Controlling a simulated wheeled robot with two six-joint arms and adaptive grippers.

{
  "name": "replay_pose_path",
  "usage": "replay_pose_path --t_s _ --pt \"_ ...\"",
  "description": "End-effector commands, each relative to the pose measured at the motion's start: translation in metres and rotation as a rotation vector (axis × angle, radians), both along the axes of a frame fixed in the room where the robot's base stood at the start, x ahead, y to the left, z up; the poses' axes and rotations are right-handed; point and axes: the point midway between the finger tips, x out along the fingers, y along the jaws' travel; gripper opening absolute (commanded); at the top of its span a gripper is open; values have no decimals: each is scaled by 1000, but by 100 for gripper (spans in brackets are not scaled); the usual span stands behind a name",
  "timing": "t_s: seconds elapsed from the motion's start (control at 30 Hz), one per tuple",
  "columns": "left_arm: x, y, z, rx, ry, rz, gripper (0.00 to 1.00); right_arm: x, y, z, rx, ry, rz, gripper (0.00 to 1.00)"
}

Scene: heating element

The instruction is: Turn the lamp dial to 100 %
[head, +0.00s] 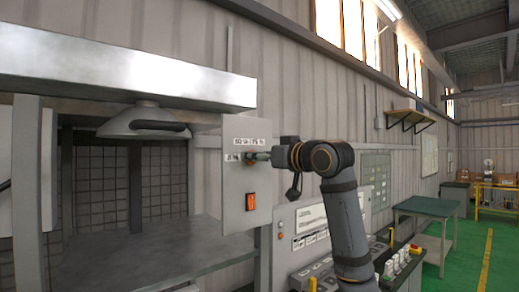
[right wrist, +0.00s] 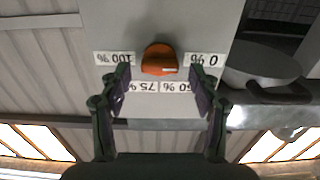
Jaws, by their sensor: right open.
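The orange lamp dial (right wrist: 158,59) sits on a grey control panel (head: 233,182). The right wrist view shows it upside down, with the 100 % label (right wrist: 114,58) left of the dial, the 0 % label (right wrist: 202,59) right, and 75 % and 50 % labels below. A small pale mark on the dial lies at its lower right in that view. My right gripper (right wrist: 159,76) is open, its fingertips on either side of and slightly below the dial there; contact cannot be told. In the head view my right gripper (head: 262,157) is at the panel, largely hiding the dial. My left gripper is not in view.
A red switch (head: 251,201) is below the dial on the panel. A lamp hood (head: 145,121) hangs over a grey bench (head: 150,262) at left. A console with buttons (head: 312,240) stands below my right arm. A green-topped table (head: 427,207) is farther right.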

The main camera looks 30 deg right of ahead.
Motion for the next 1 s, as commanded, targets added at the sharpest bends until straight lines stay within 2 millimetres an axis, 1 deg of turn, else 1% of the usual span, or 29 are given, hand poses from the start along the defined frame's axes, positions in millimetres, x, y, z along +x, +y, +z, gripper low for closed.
replay_pose_path --t_s 0.27,0.67,0.87,1.0 --pt "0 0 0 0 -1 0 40 2 0 -1 -1 0 -1 62" --pt "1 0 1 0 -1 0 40 2 0 -1 0 0 -1 8" --pt "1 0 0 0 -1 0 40 2 0 -1 12 1 -1 8" --pt "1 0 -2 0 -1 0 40 2 0 -1 55 4 -1 8"
